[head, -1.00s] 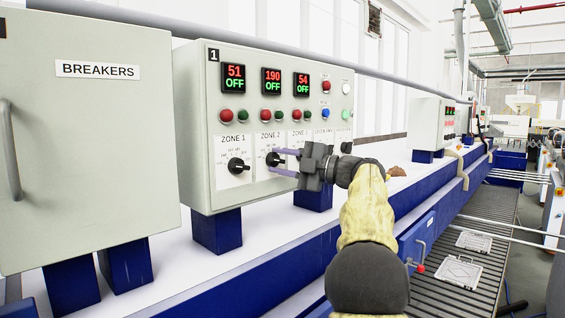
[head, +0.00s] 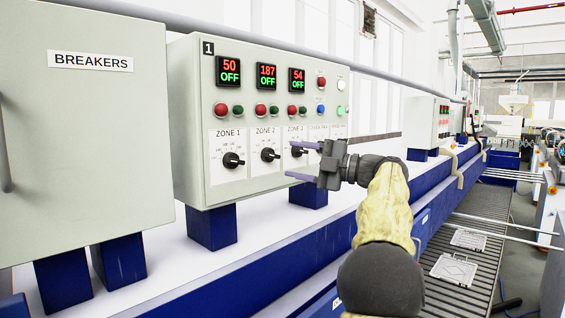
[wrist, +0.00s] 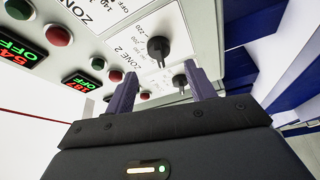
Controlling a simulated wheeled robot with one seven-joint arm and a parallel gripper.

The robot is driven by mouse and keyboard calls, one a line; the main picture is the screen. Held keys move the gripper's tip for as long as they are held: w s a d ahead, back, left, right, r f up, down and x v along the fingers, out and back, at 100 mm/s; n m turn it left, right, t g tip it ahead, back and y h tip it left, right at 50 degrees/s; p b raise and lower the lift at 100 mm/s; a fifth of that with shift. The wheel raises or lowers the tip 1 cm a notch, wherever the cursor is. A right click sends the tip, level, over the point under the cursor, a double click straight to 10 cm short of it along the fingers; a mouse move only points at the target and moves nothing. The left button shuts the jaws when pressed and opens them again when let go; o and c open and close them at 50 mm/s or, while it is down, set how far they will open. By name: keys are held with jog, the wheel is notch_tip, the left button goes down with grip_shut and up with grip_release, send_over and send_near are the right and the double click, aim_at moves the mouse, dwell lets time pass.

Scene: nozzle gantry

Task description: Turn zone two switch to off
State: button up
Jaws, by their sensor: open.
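The zone two switch is a black rotary knob (head: 269,154) on a white plate labelled ZONE 2, on the grey control panel (head: 192,130). Its white mark points to the right in the head view, like the zone one knob's. The display above it (head: 266,76) reads 187 over a green OFF. In the wrist view the zone two knob (wrist: 159,49) is in sight beyond the fingertips. My gripper (head: 290,162) is open and empty, in front of the panel and to the right of the zone two knob, apart from it.
The zone one knob (head: 233,160) is to the left; the zone three plate (head: 293,138) is partly hidden by my gripper. Red and green buttons sit above the knobs. A breakers cabinet (head: 85,150) stands at left, a conveyor (head: 470,260) at right.

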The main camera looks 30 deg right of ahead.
jog(key=b+v, duration=0.1)
jog(key=v, duration=1)
jog(key=shift+s+d, duration=0.2)
jog(key=shift+s, duration=0.05)
